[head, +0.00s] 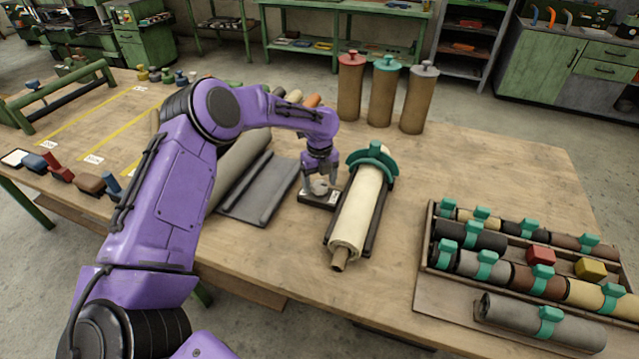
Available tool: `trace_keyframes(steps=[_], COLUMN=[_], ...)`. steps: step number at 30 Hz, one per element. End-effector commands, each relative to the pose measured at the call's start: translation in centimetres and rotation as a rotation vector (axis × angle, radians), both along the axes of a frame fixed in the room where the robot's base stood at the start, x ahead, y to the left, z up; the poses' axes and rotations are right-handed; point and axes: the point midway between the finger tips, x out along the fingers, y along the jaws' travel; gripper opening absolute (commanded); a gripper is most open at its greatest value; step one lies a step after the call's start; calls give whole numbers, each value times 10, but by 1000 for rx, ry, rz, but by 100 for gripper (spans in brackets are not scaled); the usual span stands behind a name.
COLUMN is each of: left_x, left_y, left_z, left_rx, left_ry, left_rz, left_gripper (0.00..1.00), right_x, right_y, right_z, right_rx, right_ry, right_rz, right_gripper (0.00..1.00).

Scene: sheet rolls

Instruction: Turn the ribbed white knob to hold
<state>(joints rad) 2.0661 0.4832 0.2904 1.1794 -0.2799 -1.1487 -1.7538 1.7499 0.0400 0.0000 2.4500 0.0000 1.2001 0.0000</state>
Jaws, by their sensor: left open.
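The ribbed white knob (320,187) sits on a small dark plate (309,198) with a pale label, on the wooden table left of the cream roll. My left gripper (321,184) points down over the knob, with its fingers apart on either side of it. I cannot tell whether the fingers touch the knob. The gripper partly covers the knob, and its setting cannot be read. My right gripper is not in view.
A cream roll (358,210) with a teal clamp lies in a dark cradle close right of the gripper. A dark grey tray (262,190) lies to the left. A crate (422,268) of clamped rolls stands at right. Three brown upright rolls (382,95) stand behind.

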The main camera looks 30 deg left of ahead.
Motion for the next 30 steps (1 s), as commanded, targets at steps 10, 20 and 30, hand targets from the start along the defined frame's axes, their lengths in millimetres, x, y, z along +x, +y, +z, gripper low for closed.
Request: trace_keyframes(steps=[10,20,30], left_x=[1,0,0], left_y=[0,0,0], left_z=[76,96,96], left_rx=[0,0,-1], left_ry=[-2,4,3], left_rz=[-2,-2,-2], left_gripper=[75,75,75], right_x=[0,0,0], right_y=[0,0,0], right_z=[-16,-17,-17], right_rx=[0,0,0], right_ry=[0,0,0], right_rz=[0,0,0], right_gripper=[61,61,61])
